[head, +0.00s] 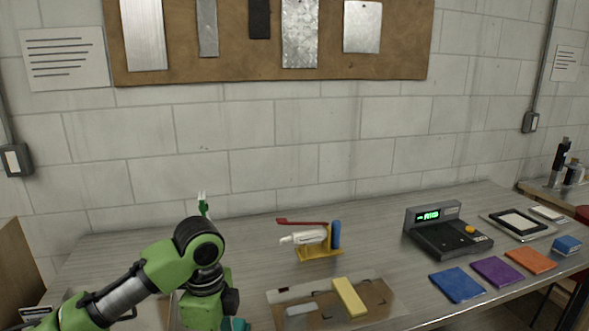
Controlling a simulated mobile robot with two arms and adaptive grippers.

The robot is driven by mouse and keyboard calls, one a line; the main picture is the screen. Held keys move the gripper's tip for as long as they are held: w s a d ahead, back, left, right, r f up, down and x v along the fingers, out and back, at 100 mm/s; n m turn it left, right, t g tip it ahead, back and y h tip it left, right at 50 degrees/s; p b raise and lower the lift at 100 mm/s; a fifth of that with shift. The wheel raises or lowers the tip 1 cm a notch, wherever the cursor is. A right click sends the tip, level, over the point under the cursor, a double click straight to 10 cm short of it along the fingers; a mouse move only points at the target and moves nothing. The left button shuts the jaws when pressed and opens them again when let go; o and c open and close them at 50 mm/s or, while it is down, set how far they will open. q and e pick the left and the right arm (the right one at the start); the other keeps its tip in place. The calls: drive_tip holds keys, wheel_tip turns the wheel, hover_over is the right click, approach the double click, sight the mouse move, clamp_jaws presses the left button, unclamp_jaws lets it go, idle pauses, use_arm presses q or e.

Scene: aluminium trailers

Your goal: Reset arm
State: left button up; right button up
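My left arm (200,245) comes in from the lower left, green with black joints. It bends at a black joint above the bench, and its last visible links (204,303) point down to the bottom edge. The gripper end of this arm is not visible; it is cut off by the frame edge or hidden by the links. A small teal piece (238,324) shows beside the links at the bottom edge; I cannot tell what it is. My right arm and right gripper are not in the head view.
The metal bench (372,254) holds a yellow stand (318,253) with a white tool, a worn board (385,303) with a yellow bar (349,297), a grey device (446,236) and several coloured cloths (457,285). A green-handled item (203,205) stands behind my arm.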

use_arm(q)
drive_tip(key=s+d+f+n+t+h, duration=0.1)
drive_tip(key=s+d+f+n+h, duration=0.15)
drive_tip(key=s+d+f, duration=0.35)
drive_tip(key=s+d+f+n+t+h, duration=0.1)
drive_tip(key=s+d+f+n, duration=0.25)
drive_tip(key=f, duration=0.45)
drive_tip(key=s+a+f+n+t+y, duration=0.1)
drive_tip(key=s+a+f+n+y, duration=0.1)
drive_tip(key=s+a+n, duration=0.5)
drive_tip(key=s+a+f+n+t+y, duration=0.1)
drive_tip(key=s+a+f+n, duration=0.25)
drive_tip(key=s+a, duration=0.4)
wheel_tip(320, 180, down, 25)
drive_tip(key=g+b, duration=0.1)
drive_tip(key=g, duration=0.1)
drive_tip(key=s+a+f, duration=0.2)
drive_tip(key=s+f, duration=0.7)
drive_tip(key=s+a+f+g, duration=0.1)
drive_tip(key=s+f, duration=0.8)
drive_tip(key=shift+a+f+b, duration=0.25)
drive_tip(key=shift+a+b, duration=0.1)
drive_tip(key=shift+b, duration=0.1)
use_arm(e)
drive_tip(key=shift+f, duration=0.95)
